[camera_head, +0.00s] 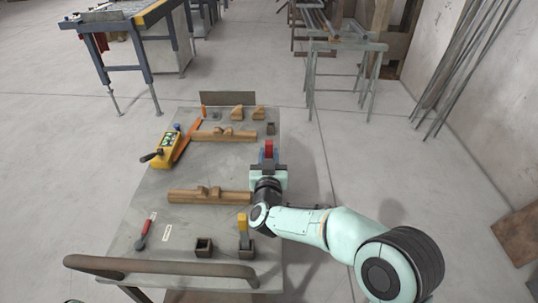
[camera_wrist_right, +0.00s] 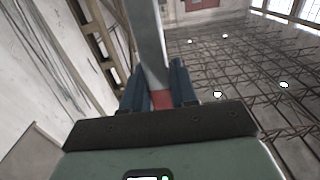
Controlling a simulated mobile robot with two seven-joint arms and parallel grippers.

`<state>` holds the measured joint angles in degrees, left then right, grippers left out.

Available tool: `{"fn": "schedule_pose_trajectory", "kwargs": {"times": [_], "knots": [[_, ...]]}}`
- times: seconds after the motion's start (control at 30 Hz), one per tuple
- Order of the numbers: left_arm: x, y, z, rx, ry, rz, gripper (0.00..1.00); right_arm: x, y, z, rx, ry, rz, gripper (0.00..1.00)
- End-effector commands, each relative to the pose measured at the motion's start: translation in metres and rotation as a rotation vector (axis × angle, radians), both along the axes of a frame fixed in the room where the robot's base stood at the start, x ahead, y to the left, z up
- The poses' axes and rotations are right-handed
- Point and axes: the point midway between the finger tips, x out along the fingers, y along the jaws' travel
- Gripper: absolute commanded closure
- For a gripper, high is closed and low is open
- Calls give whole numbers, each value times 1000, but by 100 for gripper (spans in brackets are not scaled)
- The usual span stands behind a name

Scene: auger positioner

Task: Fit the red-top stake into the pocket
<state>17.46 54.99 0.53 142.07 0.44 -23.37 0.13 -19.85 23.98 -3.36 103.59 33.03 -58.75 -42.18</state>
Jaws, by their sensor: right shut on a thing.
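My right gripper (camera_head: 268,160) is shut on the red-top stake (camera_head: 269,147) over the right edge of the table. In the right wrist view the stake is a grey bar (camera_wrist_right: 149,45) with a red part (camera_wrist_right: 161,100) between the dark blue fingers of the gripper (camera_wrist_right: 158,88). A dark square pocket (camera_head: 203,247) stands open at the near end of the table. Another small dark pocket (camera_head: 271,128) stands at the far right edge, beyond the gripper. A yellow-top stake (camera_head: 243,222) stands in a holder at the near right. My left gripper is out of view.
The grey table (camera_head: 150,215) carries two wooden pieces (camera_head: 210,196) (camera_head: 224,135), a yellow control box (camera_head: 168,150) and a red-handled tool (camera_head: 146,228). A brown padded bar (camera_head: 160,265) runs along the near edge.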

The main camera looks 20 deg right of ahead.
Motion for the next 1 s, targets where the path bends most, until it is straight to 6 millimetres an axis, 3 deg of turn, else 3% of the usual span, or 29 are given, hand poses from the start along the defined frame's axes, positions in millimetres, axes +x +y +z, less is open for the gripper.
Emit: {"fn": "schedule_pose_trajectory", "kwargs": {"times": [0.5, 1.0], "knots": [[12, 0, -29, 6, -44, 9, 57, 0, 0, -47, 0, -1, -1, 100], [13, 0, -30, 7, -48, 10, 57, 0, 0, -49, 0, -2, -1, 100]]}}
